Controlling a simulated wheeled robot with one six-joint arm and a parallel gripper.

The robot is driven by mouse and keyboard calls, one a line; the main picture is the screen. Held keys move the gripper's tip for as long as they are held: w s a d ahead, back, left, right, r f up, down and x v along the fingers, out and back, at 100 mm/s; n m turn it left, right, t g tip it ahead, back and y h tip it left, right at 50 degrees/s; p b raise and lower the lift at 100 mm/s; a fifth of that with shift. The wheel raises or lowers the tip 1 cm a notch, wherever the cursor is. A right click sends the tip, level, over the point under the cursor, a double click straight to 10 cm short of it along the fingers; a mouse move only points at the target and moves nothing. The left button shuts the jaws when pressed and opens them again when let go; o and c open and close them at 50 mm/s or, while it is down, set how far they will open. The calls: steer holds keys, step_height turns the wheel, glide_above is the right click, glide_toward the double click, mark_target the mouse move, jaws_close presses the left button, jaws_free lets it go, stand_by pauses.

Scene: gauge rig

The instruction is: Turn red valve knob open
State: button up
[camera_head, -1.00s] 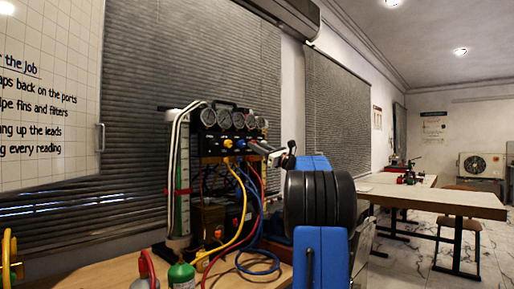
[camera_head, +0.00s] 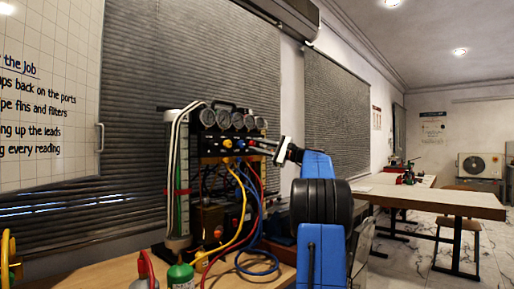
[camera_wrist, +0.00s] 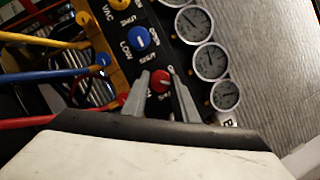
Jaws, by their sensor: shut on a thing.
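The red valve knob (camera_wrist: 160,79) sits on the black panel of the gauge rig (camera_head: 225,143). In the wrist view it lies between the two grey fingertips of my gripper (camera_wrist: 161,88), which is shut on it. The lettering around the knob is partly hidden by the fingers, and I cannot tell exactly how far the knob is turned. In the head view my gripper (camera_head: 256,146) reaches the right end of the panel from the right, and the red knob is hidden there.
A blue knob (camera_wrist: 141,39) marked LOW is close to the red one, with a yellow knob (camera_wrist: 122,4) beyond. Several gauges (camera_wrist: 210,61) line the panel. Yellow, blue and red hoses hang below.

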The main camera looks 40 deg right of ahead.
steer(key=n+g, duration=0.1)
steer(key=n, duration=0.1)
steer(key=n+g, duration=0.1)
steer(key=n, duration=0.2)
steer(key=shift+d+r+y, duration=0.1)
steer(key=shift+y, duration=0.2)
steer(key=shift+n+g+h, duration=0.4)
steer(key=shift+n+g, duration=0.2)
steer(key=shift+n, duration=1.2)
steer(key=o, duration=1.1)
steer(key=shift+r, duration=0.1)
steer(key=shift+c, duration=0.2)
steer(key=v, duration=1.7)
steer(key=shift+s, duration=0.15)
steer(key=shift+d+r, duration=0.1)
steer(key=shift+r, duration=0.05)
